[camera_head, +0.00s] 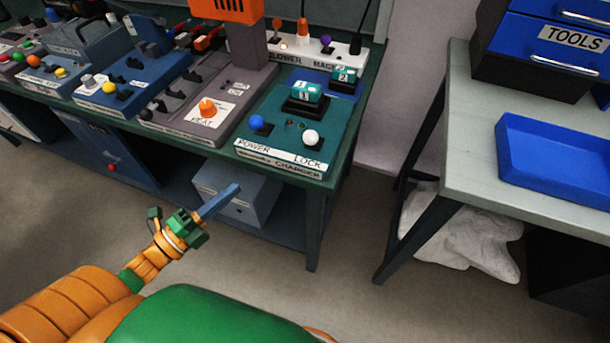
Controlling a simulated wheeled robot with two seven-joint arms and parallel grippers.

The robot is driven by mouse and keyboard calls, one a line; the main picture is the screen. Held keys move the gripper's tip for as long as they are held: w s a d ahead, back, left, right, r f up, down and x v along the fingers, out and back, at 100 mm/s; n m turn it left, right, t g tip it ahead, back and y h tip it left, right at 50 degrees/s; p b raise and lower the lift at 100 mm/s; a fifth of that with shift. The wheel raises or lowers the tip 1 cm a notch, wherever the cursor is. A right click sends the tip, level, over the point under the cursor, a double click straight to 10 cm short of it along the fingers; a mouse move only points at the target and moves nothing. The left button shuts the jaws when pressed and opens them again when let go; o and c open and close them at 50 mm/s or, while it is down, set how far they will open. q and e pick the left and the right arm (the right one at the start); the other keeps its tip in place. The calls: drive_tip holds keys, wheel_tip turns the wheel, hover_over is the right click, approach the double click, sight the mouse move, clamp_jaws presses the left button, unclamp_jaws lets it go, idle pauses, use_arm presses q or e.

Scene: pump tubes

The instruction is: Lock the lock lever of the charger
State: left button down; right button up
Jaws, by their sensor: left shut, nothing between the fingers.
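The charger (335,133) is a teal box near the right end of the green workbench, with a front label reading POWER, LOCK and CHARGER. A white-knobbed lever (311,137) stands above the word LOCK. A blue-knobbed lever (257,122) stands above POWER. Two teal blocks marked 1 (307,92) and 2 (346,75) sit in black holders on the charger. My left gripper (233,190) is shut and empty, low in front of the bench and apart from the charger. My right gripper is not in view.
Left of the charger is a grey heat unit (232,99) with an orange knob (207,107) and an orange-topped post. A grey box (238,192) sits on the shelf below. A grey table (480,166) with a blue tray (540,187) stands at right, across a floor gap.

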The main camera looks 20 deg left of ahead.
sight(292, 163)
use_arm(q)
drive_tip(key=d+r+m+h, duration=0.1)
drive_tip(key=s+d+r+m+h, duration=0.1)
drive_tip(key=m, duration=0.1)
drive_tip(key=d+r+m+h, duration=0.1)
drive_tip(key=r, duration=0.1)
drive_tip(key=shift+s+r+m+h, duration=0.1)
drive_tip(key=shift+s+m+h, duration=0.2)
drive_tip(key=shift+s+h, duration=0.1)
drive_tip(key=shift+w, duration=0.1)
drive_tip(key=p+x, duration=0.2)
drive_tip(key=x, duration=1.1)
drive_tip(key=shift+d+p, duration=0.1)
drive_tip(key=shift+p, duration=0.2)
drive_tip(key=shift+w+d, duration=0.3)
drive_tip(key=shift+w, duration=0.1)
